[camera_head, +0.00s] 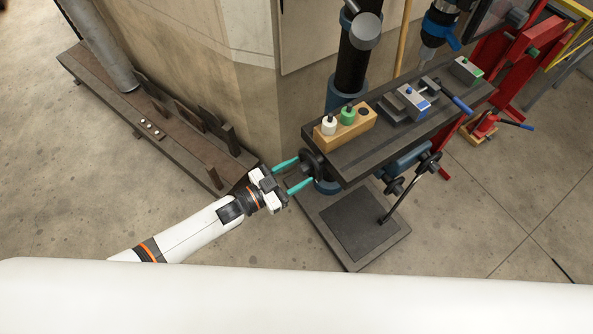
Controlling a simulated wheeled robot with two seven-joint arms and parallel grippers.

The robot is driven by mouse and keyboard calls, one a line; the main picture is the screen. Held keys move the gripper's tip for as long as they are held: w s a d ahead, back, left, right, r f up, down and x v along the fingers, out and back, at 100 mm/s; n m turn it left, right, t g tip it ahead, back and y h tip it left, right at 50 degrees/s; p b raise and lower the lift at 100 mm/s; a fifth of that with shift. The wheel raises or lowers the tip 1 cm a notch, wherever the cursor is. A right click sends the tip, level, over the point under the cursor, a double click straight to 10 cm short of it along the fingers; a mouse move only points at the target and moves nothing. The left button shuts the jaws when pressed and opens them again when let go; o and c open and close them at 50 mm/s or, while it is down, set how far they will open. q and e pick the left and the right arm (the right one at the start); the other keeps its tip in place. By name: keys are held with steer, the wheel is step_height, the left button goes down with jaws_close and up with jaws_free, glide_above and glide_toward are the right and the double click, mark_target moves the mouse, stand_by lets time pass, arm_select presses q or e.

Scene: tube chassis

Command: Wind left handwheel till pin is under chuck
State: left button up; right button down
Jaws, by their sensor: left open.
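The left handwheel (313,163) is a dark disc at the left end of the drill's dark work table (350,163). My left gripper (306,169) has its two teal fingers apart, with the handwheel between or just beyond their tips; I cannot tell whether they touch it. A grey and blue vise (411,102) with a blue-gripped handle sits on the table. A small blue-topped piece shows on it; I cannot tell whether that is the pin. The drill head with the chuck (431,52) is at the top, right of the vise. My right gripper is not in view.
A wooden block (345,128) with white and green pieces stands on the table's left end. A dark base plate (362,222) lies below. A steel beam (190,150) lies at left; a red stand (500,70) is at right.

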arm_select(q)
steer(key=b+v, duration=0.1)
steer(key=v, duration=1)
steer(key=shift+s+a, duration=0.15)
steer(key=shift+a, duration=0.1)
steer(key=s+a+f+n+y, duration=0.25)
steer(key=a+f+y, duration=0.25)
steer(key=f, duration=0.7)
steer(key=s+a+f+n+y, duration=0.1)
steer(key=a+f+n+y, duration=0.4)
steer(key=f, duration=0.6)
steer(key=s+f+g+y, duration=0.1)
steer(key=s+f+g, duration=0.2)
steer(key=s, duration=0.6)
steer(key=s+a+f+n+g+y, duration=0.1)
steer(key=s+f+g+y, duration=0.1)
steer(key=s+f, duration=0.5)
steer(key=s+f+n+g+y, duration=0.1)
steer(key=s+f+g, duration=0.3)
steer(key=s, duration=0.8)
steer(key=shift+a+f+g+y, duration=0.3)
steer(key=shift+a+f, duration=0.05)
steer(key=shift+f, duration=0.15)
